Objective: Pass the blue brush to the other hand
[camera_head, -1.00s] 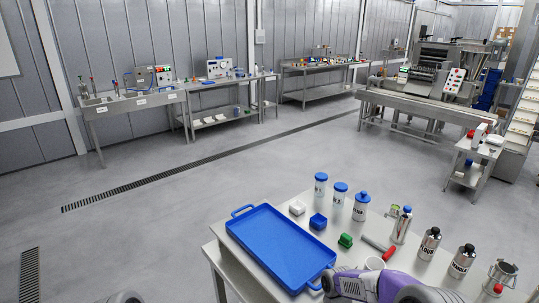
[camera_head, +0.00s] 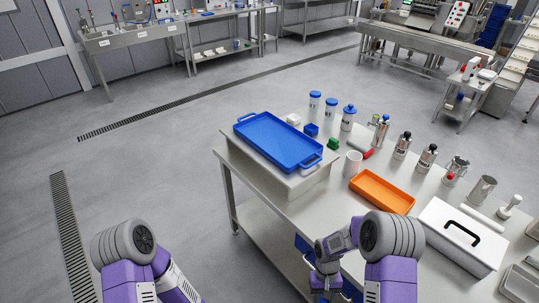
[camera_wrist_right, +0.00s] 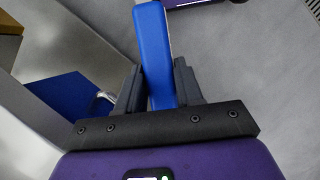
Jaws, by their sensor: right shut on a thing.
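The blue brush (camera_wrist_right: 154,55) is in the jaws of my right gripper (camera_wrist_right: 158,85) in the right wrist view. In the head view my right gripper (camera_head: 326,283) is low beside the table's front side, at the bottom of the picture. I cannot make out the brush clearly there. My left arm shows at the lower left of the head view, but its gripper is not in view.
The steel table (camera_head: 333,196) holds a blue tray (camera_head: 241,133), an orange tray (camera_head: 383,205), a white box with a black handle (camera_head: 440,250), a white mug (camera_head: 352,163) and several bottles. A blue bin (camera_head: 302,246) is below the tabletop. The floor left of the table is clear.

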